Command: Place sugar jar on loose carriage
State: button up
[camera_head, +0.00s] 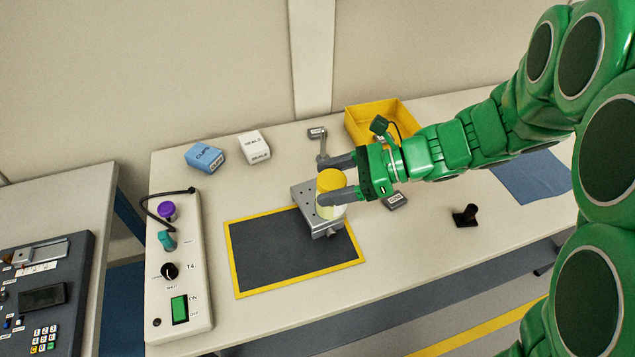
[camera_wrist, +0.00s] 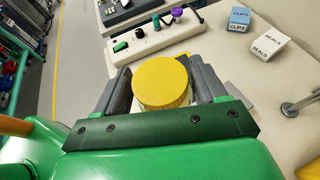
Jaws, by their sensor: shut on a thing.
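The sugar jar, with a yellow lid and a pale body (camera_head: 330,183), is between the fingers of my gripper (camera_head: 334,180). My gripper is shut on it; the yellow lid (camera_wrist: 162,82) fills the middle of the wrist view between the grey fingers. The jar is upright, over or on the grey metal carriage (camera_head: 309,197). I cannot tell whether its base touches the carriage. The carriage lies at the back right edge of a dark mat with a yellow border (camera_head: 280,254). My fingers and the jar hide part of the carriage.
A control box (camera_head: 180,265) with knobs and a green switch stands left of the mat. A blue box (camera_head: 205,157), a white box (camera_head: 254,146) and a yellow bin (camera_head: 375,117) are behind. A small black object (camera_head: 465,215) is at right. The front mat area is clear.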

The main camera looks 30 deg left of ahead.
jog(key=w+a+f, duration=0.1)
jog(key=w+a, duration=0.1)
jog(key=w+a+f, duration=0.1)
jog(key=w, duration=0.1)
jog(key=shift+a+f, duration=0.2)
jog(key=shift+a, duration=0.15)
jog(key=shift+w+a+f, duration=0.6)
jog(key=shift+w+f, duration=0.05)
jog(key=shift+f, duration=0.85)
jog(key=shift+w+a+f, duration=0.6)
jog(key=shift+w+f, duration=0.1)
jog(key=shift+f, duration=0.85)
jog(key=shift+w+a+f, duration=0.6)
jog(key=shift+w+f, duration=0.05)
jog(key=shift+f, duration=0.85)
jog(key=o, duration=1.3)
jog(key=shift+f, duration=0.1)
jog(key=v, duration=1.2)
jog(key=shift+w, duration=0.1)
